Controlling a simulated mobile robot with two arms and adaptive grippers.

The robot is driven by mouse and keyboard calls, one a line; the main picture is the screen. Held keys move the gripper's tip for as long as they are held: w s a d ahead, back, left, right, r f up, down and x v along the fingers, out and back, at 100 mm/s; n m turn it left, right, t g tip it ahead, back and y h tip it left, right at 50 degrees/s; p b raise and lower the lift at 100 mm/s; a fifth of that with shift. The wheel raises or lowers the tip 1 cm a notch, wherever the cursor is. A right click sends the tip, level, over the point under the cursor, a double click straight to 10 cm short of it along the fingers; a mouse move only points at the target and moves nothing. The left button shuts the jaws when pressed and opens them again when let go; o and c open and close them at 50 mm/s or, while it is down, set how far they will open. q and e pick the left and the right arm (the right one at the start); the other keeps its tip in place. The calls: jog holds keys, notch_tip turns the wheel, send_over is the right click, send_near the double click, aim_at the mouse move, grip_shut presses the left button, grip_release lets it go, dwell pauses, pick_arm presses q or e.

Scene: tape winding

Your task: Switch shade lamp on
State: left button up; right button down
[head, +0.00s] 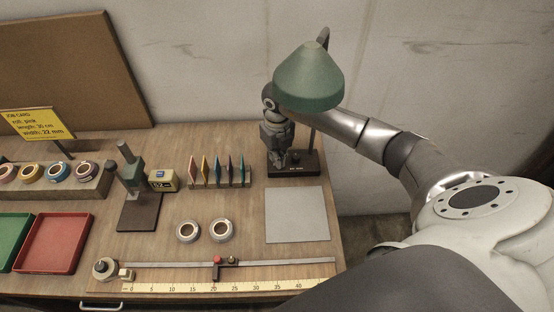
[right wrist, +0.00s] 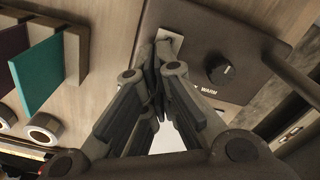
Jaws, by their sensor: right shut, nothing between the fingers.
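The shade lamp has a green shade (head: 308,80) in the head view, on a thin post above a dark base (head: 306,168) at the back right of the bench. I see no glow from it; the bulb is hidden. My right gripper (head: 279,160) points down over the left part of the base, shut and empty. In the right wrist view its fingertips (right wrist: 157,55) are together by a pale metal plate (right wrist: 172,42) on the base (right wrist: 247,42); I cannot tell whether they touch it. A dark round knob (right wrist: 219,75) is right of the fingers, beside the word WARM. My left gripper is out of view.
A rack of coloured cards (head: 220,180) stands left of the lamp. A grey mat (head: 297,215) lies bare in front of it. Two tape rolls (head: 220,230), a small stand (head: 138,210) and a ruler (head: 220,286) share the bench. A wall is behind.

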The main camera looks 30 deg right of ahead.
jog(key=shift+s+f, duration=0.1)
jog(key=shift+f, duration=0.25)
jog(key=shift+r, duration=0.15)
jog(key=shift+r+p, duration=0.55)
jog(key=shift+r, duration=0.3)
jog(key=shift+r+p, duration=1.65)
jog(key=shift+r, duration=0.9)
